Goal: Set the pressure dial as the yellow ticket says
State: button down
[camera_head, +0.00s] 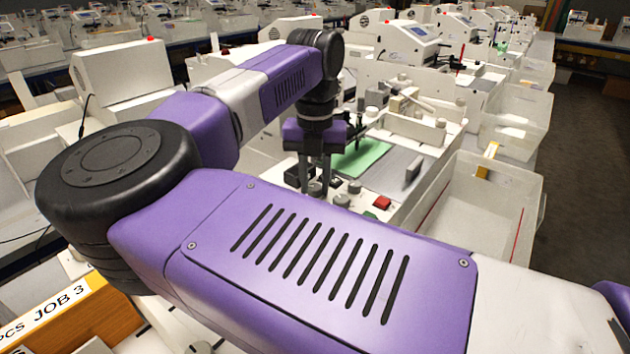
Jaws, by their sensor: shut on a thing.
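My gripper (316,184) points straight down over the control panel at the front of the pen plotter (430,128). Its two fingers are closed around a small round grey knob (315,189) on the panel, mostly hidden by the fingers and my arm. Whether this knob is the pressure dial, and where its pointer stands, I cannot tell. Other grey knobs (354,187) sit just to the right. A small yellow piece (488,158) stands at the clear bin's wall; it may be the ticket, but no writing on it is readable.
A red button (382,202) is right of the knobs. A green sheet (360,157) lies on the plotter bed behind. A clear bin (483,215) stands at right. A yellow-orange box (105,318) with a "JOB 3" label is at lower left. My arm covers the foreground.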

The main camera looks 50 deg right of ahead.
jog(key=shift+m, duration=0.3)
jog(key=m+b, duration=0.1)
jog(key=m, duration=0.2)
jog(key=shift+m+b, duration=0.3)
jog(key=shift+b, duration=0.05)
jog(key=shift+s+m+b, duration=0.1)
jog(key=shift+m+b, duration=0.3)
jog(key=shift+m, duration=1.8)
jog(key=c, duration=1.4)
grip_release()
